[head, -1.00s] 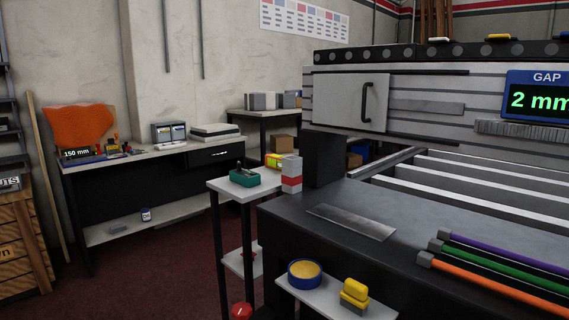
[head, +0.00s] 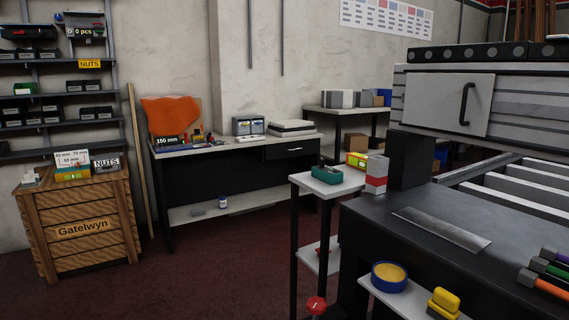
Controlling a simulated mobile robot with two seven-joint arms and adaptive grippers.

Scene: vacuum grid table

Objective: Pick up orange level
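No thing in the head view can be made out for certain as the orange level. A small yellow-orange block (head: 355,160) with a greenish patch lies on the small white stand (head: 312,187), partly hidden by a white and red box (head: 376,173). An orange rod (head: 545,287) with a grey end lies on the dark table (head: 365,214) at the right edge, partly cut off. Neither of my grippers is in view.
A teal tool (head: 327,174) lies on the stand. A blue and yellow round tin (head: 389,277) and a yellow block (head: 443,303) sit on a lower shelf. A workbench (head: 240,148), wooden crate cabinet (head: 80,225) and shelving stand at left. The red floor (head: 210,275) between is open.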

